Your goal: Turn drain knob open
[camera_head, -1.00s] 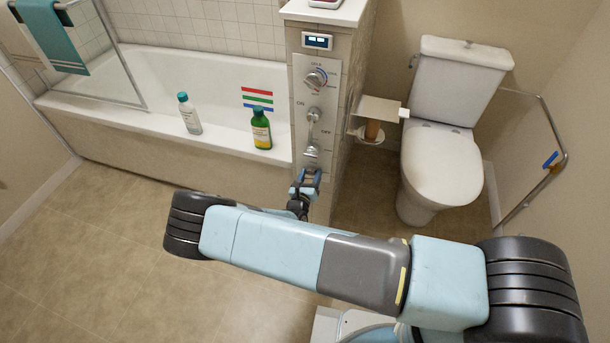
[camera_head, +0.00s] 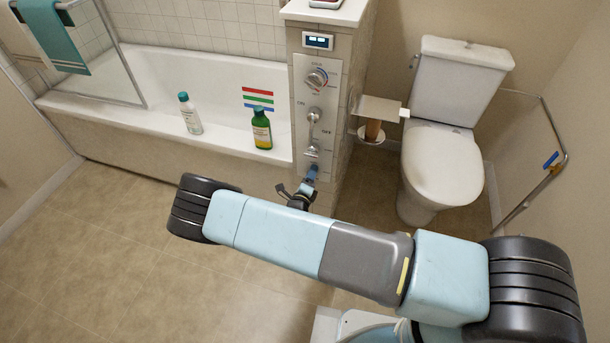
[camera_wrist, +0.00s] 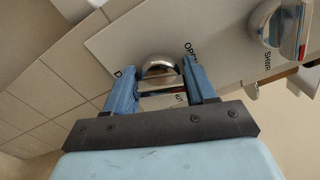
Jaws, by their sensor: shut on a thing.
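The drain knob (camera_wrist: 160,68) is a rounded chrome knob on the pale control plate. In the head view, the drain knob (camera_head: 312,151) is at the bottom of the plate (camera_head: 301,92), just above my gripper (camera_head: 311,174). In the wrist view, my gripper (camera_wrist: 159,74) has one blue finger on each side of the knob and is shut on it. The word OPEN is partly visible by the right finger. Part of a word ending in UT shows between the fingers. The knob's exact angle is hard to tell.
Above it on the plate are an ON/OFF lever (camera_head: 314,117) and a temperature dial (camera_head: 317,77). A white bottle (camera_head: 190,115) and a green bottle (camera_head: 261,130) stand on the tub rim. A toilet (camera_head: 440,165) is at right. The floor at left is clear.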

